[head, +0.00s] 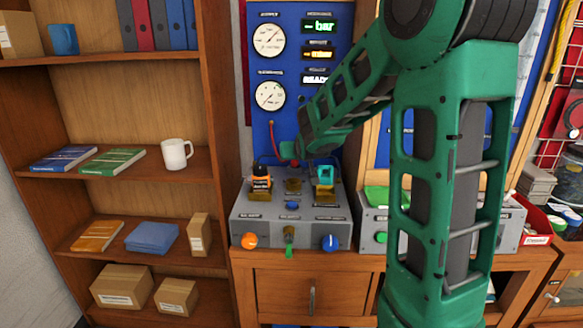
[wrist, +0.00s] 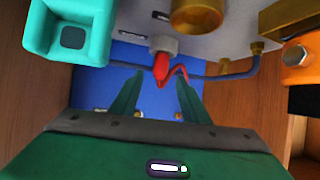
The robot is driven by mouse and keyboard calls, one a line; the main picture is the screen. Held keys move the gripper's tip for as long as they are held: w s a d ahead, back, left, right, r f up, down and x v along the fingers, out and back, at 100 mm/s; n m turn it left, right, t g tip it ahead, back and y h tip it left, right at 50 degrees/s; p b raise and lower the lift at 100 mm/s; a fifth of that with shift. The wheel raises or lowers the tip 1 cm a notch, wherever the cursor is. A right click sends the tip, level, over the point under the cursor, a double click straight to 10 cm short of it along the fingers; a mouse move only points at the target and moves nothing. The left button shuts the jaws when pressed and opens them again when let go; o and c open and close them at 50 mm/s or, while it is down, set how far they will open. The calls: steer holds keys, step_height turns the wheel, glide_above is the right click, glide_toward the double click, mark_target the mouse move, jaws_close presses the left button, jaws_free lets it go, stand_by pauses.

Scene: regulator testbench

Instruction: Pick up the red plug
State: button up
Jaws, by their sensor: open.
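The red plug (wrist: 161,66) shows in the wrist view, at a grey round fitting (wrist: 163,44) on the panel. A red cable curves from its right side. My gripper (wrist: 159,76) is open, with one green finger on each side of the plug and visible gaps between. The plug lies between or just beyond the fingertips; I cannot tell the exact depth. In the head view my gripper (head: 291,151) is by the blue panel, above the grey bench unit, and the plug is mostly hidden there.
A teal device (wrist: 70,32) and an orange-black device (wrist: 298,62) flank the gripper in the wrist view, with a brass fitting (wrist: 197,14) near the plug. The grey bench unit (head: 258,234) has knobs on its front. A bookshelf (head: 222,120) stands left.

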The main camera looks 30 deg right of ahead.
mark_target(295, 163)
steer(key=shift+x, duration=2.3)
steer(key=shift+c, duration=0.4)
jaws_close()
steer(key=shift+r, duration=0.1)
